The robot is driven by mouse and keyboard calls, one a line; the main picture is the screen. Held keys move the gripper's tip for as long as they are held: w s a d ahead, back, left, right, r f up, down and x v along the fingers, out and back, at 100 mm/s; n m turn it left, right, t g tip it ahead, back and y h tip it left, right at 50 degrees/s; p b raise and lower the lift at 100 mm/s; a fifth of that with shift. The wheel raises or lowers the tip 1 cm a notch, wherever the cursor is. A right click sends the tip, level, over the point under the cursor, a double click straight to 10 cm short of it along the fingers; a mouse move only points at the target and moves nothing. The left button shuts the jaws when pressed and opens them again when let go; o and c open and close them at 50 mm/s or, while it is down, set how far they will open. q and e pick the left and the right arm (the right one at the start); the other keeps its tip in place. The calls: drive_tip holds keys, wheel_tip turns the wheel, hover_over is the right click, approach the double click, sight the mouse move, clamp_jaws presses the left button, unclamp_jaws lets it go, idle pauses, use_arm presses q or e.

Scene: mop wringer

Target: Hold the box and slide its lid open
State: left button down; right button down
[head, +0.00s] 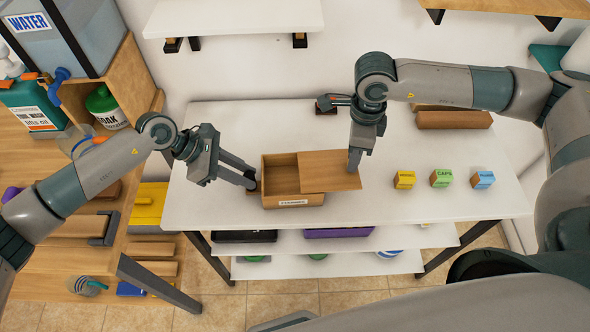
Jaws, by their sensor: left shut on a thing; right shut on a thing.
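The wooden box (293,201) sits on the white table, with a white label on its front face. Its flat wooden lid (325,170) is shifted to the right and sticks out past the box's right side. The left part of the box is uncovered and shows its inside. My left gripper (247,182) is shut on the box at its left end. My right gripper (353,163) points down and is shut on the lid near its right end. The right fingertips partly hide the lid there.
The white table (420,205) has free room in front. Several small labelled blocks, including a green one (441,178), stand right of the lid. A brown block (454,120) lies at the back right. Shelves (233,23) hang on the wall behind. A wooden rack with bottles stands left.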

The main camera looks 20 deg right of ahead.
drive_tip(key=shift+d, duration=0.45)
idle(0.4)
drive_tip(key=c, duration=1.5)
unclamp_jaws()
drive_tip(key=shift+s, duration=0.1)
drive_tip(key=shift+c, duration=0.2)
drive_tip(key=shift+r, duration=0.1)
wheel_tip(320, 180, up, 12)
